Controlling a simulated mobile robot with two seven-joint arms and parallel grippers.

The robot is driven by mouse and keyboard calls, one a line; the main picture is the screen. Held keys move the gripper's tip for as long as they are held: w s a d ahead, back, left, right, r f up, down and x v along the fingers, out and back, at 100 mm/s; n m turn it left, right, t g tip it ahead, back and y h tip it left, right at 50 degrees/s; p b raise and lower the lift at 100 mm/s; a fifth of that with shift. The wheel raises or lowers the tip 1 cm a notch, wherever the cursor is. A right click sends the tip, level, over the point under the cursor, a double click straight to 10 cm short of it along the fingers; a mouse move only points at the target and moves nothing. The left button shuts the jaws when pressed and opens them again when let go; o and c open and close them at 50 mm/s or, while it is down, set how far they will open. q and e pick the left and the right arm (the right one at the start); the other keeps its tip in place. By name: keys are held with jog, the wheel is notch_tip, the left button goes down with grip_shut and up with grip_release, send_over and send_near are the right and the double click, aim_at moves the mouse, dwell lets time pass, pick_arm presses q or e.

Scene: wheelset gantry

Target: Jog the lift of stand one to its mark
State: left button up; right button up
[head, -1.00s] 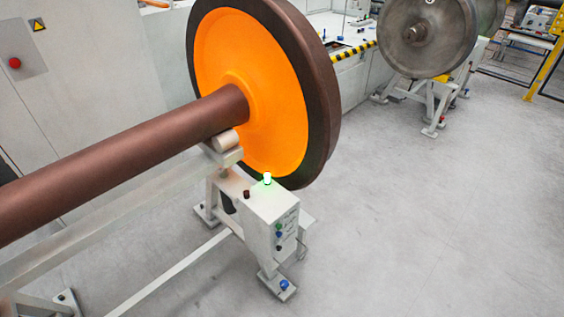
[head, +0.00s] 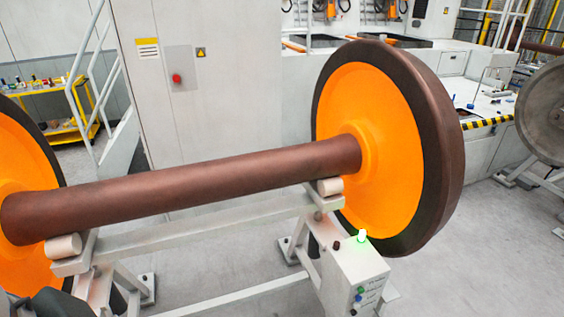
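A light grey stand (head: 225,226) carries a wheelset with a brown axle (head: 190,183) and orange-faced wheels. The right wheel (head: 385,150) is fully in view; the left wheel (head: 25,165) is cut by the picture edge. The axle lies over two pale rollers (head: 330,187) on the stand's crossbeam. A control box (head: 352,268) at the stand's right end has a lit green lamp (head: 362,236) and small coloured buttons (head: 359,297) on its side, partly cut by the bottom edge. No lift mark can be made out. Neither of my grippers is in view.
A tall grey cabinet (head: 205,100) with a red button stands behind the wheelset. A yellow trolley (head: 75,125) and a stair rail are at the left. A second, grey wheel (head: 545,110) stands at the right edge. Bare floor (head: 455,250) lies right of the stand.

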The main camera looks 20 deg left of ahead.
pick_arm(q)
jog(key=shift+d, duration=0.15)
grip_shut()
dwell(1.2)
